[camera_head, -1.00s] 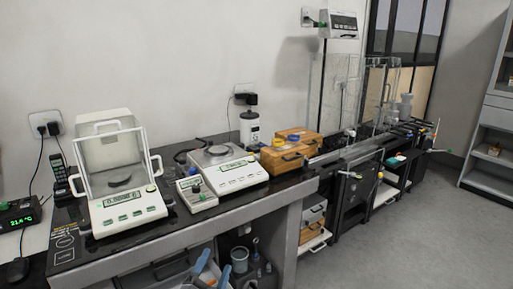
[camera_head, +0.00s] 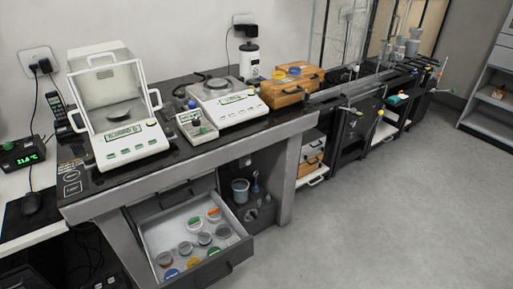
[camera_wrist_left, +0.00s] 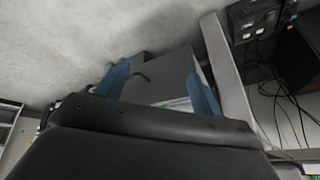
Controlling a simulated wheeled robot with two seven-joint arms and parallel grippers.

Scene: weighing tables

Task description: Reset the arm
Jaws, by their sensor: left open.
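My left gripper (camera_wrist_left: 158,92) shows only in the left wrist view. Its two blue fingers are spread apart with nothing between them. Beyond the fingers are a grey box-like surface with a dark handle and a light table leg (camera_wrist_left: 232,80). No gripper shows in the head view now, and my right gripper is in neither view.
An open drawer (camera_head: 244,238) with several small round containers juts out below the weighing table (camera_head: 195,152). A glass-cased balance (camera_head: 130,152), a second balance (camera_head: 235,107) and wooden boxes (camera_head: 290,96) stand on top. The floor (camera_head: 390,210) at right is clear.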

